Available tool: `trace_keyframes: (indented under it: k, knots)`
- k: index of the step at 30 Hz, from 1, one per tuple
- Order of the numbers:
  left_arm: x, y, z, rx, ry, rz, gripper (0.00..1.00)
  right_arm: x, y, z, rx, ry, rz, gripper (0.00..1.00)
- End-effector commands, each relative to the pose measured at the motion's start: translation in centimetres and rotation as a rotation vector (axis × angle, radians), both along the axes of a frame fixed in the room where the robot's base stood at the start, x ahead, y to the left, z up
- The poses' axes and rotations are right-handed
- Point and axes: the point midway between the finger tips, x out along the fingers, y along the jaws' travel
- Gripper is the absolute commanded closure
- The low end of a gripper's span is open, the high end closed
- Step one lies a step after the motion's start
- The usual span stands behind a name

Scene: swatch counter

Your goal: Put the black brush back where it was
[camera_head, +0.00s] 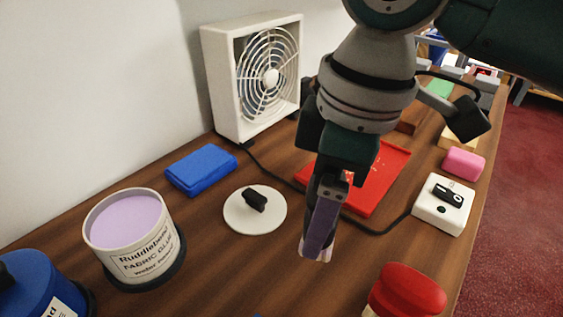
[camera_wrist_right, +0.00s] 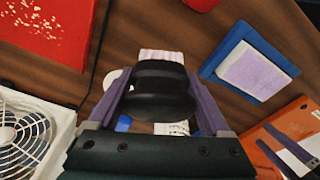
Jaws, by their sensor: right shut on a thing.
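My right gripper (camera_head: 318,246) points down over the middle of the counter, to the right of a white disc in the head view. In the right wrist view the gripper (camera_wrist_right: 160,98) is shut on a rounded, ridged black object (camera_wrist_right: 165,85), which I take to be the black brush. Its underside and whether it touches anything are hidden. In the head view the held object is mostly hidden behind the purple finger. The white disc (camera_head: 235,215) lies flat with a small black knob-like piece (camera_head: 255,199) on it.
A white fan (camera_head: 215,90) stands at the wall. A red tray (camera_head: 372,191) lies behind my gripper. Around are a blue block (camera_head: 201,170), a glue tub (camera_head: 140,255), a red-lidded jar (camera_head: 410,289), a white box (camera_head: 440,218) and a pink block (camera_head: 463,163). A dark cable crosses the counter.

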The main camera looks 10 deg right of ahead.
Motion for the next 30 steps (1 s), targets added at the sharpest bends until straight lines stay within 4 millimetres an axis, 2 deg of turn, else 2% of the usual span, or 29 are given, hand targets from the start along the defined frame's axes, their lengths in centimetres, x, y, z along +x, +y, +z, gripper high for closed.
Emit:
trace_keyframes:
  k: [1,7,12,15,27,28,30]
  knots:
    - [0.0,0.0,-0.4,0.0,0.0,0.0,0.19,-0.1,0.0,-1.2,-0.001,0.003,0.0,0.62]
    - [0.0,0.0,-0.7,0.0,0.0,0.0,0.19,0.0,0.0,-3.0,-0.001,0.001,-0.001,0.62]
    - [0.0,0.1,-1.4,0.003,0.001,-0.001,0.19,-0.1,0.0,-5.8,-0.001,0.003,-0.001,0.62]
    - [0.0,0.1,-1.6,0.005,0.0,-0.003,0.19,0.0,0.0,-6.8,-0.001,0.0,0.0,0.62]
    - [0.0,0.3,-1.7,0.01,0.001,-0.006,0.19,0.0,0.0,-7.2,0.0,-0.001,0.0,0.62]
    - [0.0,0.3,-1.7,0.01,0.001,-0.006,0.19,0.0,0.0,-7.2,0.0,-0.001,0.0,0.16]
    - [-0.1,0.2,-1.6,0.01,0.001,-0.006,0.19,0.0,0.0,-7.2,0.0,-0.001,0.0,0.08]
